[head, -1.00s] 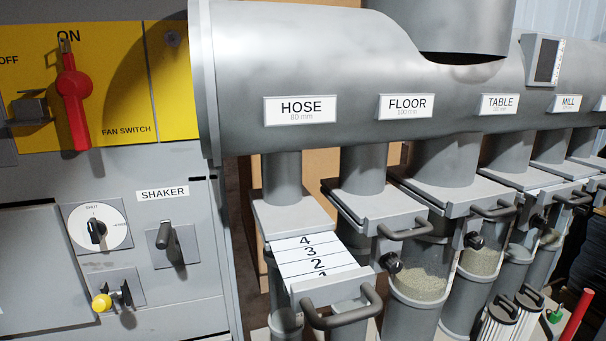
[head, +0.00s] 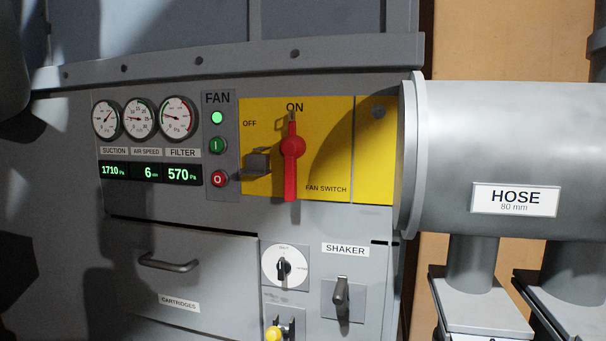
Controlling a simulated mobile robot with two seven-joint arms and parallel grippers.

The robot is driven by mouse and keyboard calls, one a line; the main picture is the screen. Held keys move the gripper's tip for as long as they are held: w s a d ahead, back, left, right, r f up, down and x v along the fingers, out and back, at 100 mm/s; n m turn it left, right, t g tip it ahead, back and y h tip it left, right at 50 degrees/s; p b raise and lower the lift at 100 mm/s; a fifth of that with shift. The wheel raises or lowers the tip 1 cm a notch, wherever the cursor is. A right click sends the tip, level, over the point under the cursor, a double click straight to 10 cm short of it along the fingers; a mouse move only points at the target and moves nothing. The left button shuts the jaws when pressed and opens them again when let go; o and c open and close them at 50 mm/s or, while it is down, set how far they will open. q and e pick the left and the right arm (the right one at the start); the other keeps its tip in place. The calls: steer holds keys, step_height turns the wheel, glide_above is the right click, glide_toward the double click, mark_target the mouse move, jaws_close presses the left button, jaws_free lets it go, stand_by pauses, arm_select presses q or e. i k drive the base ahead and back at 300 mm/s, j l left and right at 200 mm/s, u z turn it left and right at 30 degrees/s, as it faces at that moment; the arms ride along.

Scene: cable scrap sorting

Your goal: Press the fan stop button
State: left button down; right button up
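The fan stop button (head: 219,179) is a red round button marked O, low on the grey FAN strip in the head view. Above it sit the green start button (head: 217,146) marked I and a lit green lamp (head: 217,118). To the right, the red fan switch handle (head: 292,160) stands upright on a yellow plate, pointing at ON. Neither gripper shows in the head view.
Three round gauges (head: 140,118) sit left of the strip, above lit displays reading 1710, 6 and 570. Below are the cartridges drawer (head: 185,285) with a protruding handle, a dial (head: 285,267) and the shaker lever (head: 341,294). A large HOSE duct (head: 510,150) juts out at right.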

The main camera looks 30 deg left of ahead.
mark_target(218, 178)
steer(key=u, duration=1.55)
